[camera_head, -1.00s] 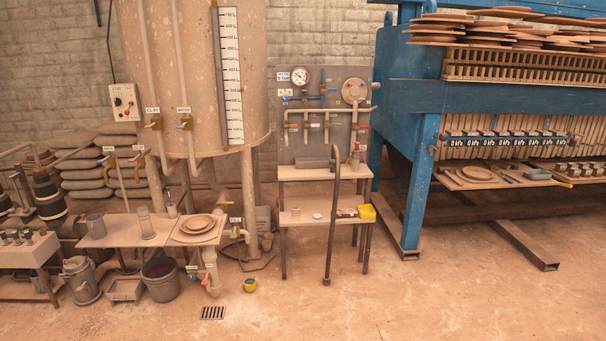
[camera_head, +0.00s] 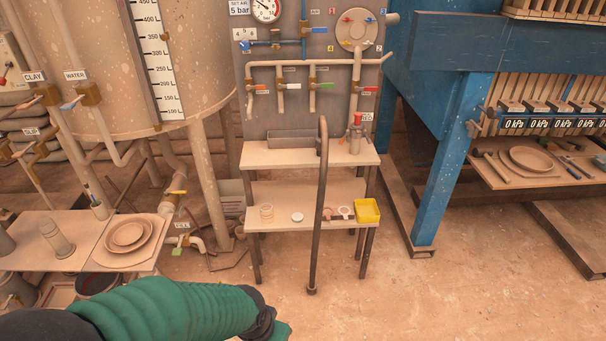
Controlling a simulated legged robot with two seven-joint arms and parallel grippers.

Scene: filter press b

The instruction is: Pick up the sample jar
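I cannot tell for certain which thing is the sample jar. A small pale round jar-like container (camera_head: 266,214) stands on the lower shelf of the stand, at its left end. A flat white disc (camera_head: 297,217) like a lid lies to its right. A small metal vessel with a red top (camera_head: 355,137) stands on the upper shelf. My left arm, in a green sleeve with a dark cuff, crosses the bottom left, below and in front of the stand. Its gripper fingers are below the picture edge. My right gripper does not show.
An upright bent dark pipe (camera_head: 319,200) stands in front of the stand. A yellow tray (camera_head: 367,211) sits at the lower shelf's right end. A side table with round plates (camera_head: 127,236) is at left, a blue press frame (camera_head: 441,160) at right. The floor right of the stand is open.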

